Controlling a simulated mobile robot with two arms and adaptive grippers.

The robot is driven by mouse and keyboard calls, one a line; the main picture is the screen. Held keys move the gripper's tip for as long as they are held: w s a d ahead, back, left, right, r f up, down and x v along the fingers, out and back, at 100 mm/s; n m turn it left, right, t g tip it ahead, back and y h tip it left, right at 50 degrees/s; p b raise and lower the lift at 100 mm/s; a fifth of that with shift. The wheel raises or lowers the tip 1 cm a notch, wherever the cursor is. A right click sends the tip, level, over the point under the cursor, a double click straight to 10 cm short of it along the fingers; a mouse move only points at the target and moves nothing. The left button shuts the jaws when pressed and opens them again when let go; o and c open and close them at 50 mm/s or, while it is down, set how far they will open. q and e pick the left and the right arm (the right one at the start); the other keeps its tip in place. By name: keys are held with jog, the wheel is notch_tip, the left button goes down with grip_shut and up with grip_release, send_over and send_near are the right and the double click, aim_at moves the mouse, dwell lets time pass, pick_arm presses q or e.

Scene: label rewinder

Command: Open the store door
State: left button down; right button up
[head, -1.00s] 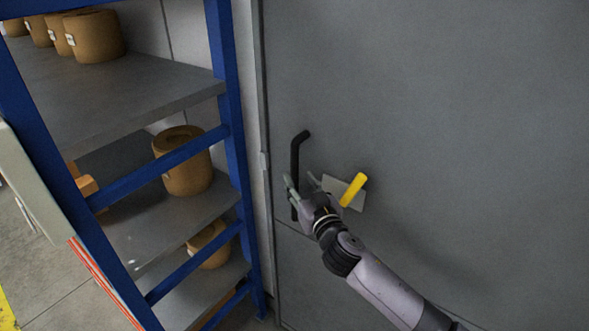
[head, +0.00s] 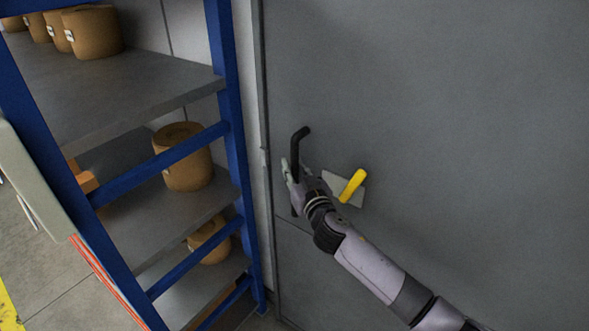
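The store door (head: 430,110) is a large grey panel filling the right of the head view, and it looks shut. A black bar handle (head: 299,146) stands upright near its left edge. A yellow lever (head: 352,186) on a grey plate sits just right of the handle, tilted up to the right. My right gripper (head: 294,178) is at the middle of the black handle, with its fingers on either side of the bar. Whether the fingers press on the bar cannot be made out. My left gripper is out of view.
A blue-framed shelf rack (head: 223,100) stands close to the left of the door, with brown rolls (head: 183,160) on its grey shelves. A pale panel (head: 32,190) is at the far left. Floor shows at the lower left.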

grip_shut()
dwell(0.5)
